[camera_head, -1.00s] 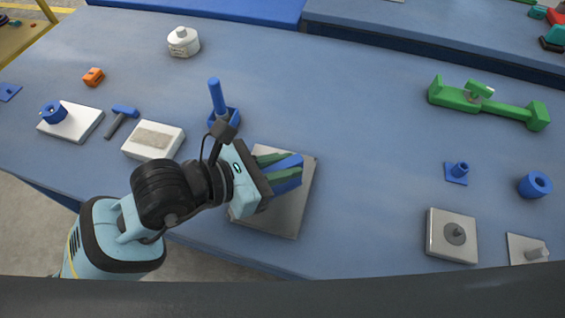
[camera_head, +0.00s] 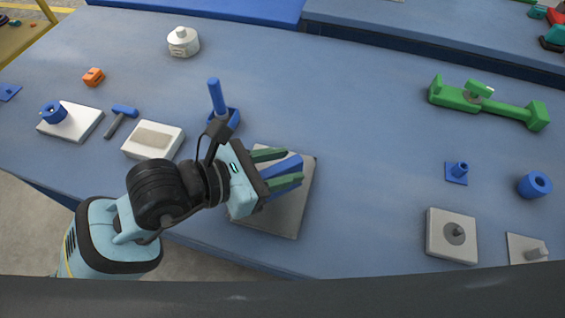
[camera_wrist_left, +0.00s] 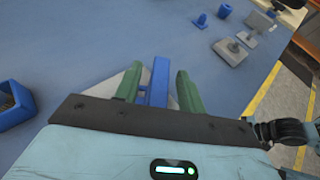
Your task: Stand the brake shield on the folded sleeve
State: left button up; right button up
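My left gripper (camera_head: 283,168) has green fingers and stands over a grey square plate (camera_head: 270,220) near the table's front edge. A blue part (camera_head: 285,166) lies between the fingers; the left wrist view shows it as a narrow upright strip with a crossbar (camera_wrist_left: 158,80). Gaps show between this strip and both fingers (camera_wrist_left: 157,88), so the gripper is open around it. Whether the blue part touches the plate is hidden. I cannot tell by look which things are the brake shield and the folded sleeve. My right gripper does not show.
A blue holder with an upright handle (camera_head: 218,100) stands just behind my gripper. A green stand (camera_head: 490,105) and grey base (camera_head: 452,235) are right.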

pick_arm(q)
jog(key=p+v, duration=0.2)
jog(key=v, duration=0.9)
jog(key=shift+a+r, duration=0.2)
jog(key=shift+s, duration=0.15)
